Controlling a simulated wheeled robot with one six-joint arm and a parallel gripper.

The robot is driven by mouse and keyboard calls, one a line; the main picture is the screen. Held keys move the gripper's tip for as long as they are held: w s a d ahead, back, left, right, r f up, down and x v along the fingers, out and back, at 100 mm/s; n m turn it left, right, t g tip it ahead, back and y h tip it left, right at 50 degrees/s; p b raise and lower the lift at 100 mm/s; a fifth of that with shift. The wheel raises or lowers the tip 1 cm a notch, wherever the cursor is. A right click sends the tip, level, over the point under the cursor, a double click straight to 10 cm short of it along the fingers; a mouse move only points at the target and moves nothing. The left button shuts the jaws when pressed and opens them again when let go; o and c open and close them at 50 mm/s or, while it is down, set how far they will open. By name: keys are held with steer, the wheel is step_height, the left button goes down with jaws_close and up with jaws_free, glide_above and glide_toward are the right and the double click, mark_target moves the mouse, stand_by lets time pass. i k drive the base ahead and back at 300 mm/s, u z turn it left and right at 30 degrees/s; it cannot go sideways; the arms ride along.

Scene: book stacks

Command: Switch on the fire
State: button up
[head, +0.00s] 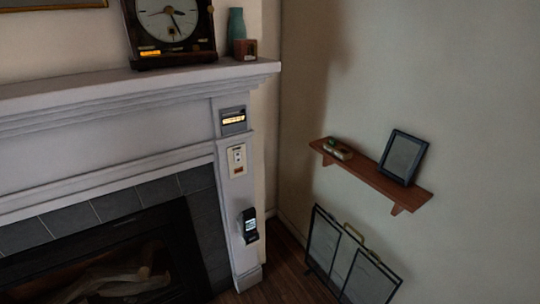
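The fireplace (72,221) is at the lower left, with a dark tiled surround. Log shapes (118,282) lie in its dark opening, and I see no flame. On the right pilaster are three fittings. The top one is a grey panel with a lit amber display (233,120). Below it is a pale wall plate (237,160) that looks like a switch, with a small reddish-brown mark at its bottom; its position is too small to tell. Lowest is a dark handheld-like device (249,225) with a pale screen. My gripper is not in view.
The mantel (130,85) holds a dark clock (170,25), a teal vase (236,24) and a small reddish box (245,49). A wooden shelf (372,178) with a dark frame (403,157) juts from the right wall. A folding screen (345,262) stands below it. Some floor (281,262) shows between.

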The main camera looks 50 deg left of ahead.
mark_target(237, 156)
steer(key=u, duration=1.8)
steer(key=k, duration=0.1)
steer(key=u, duration=0.4)
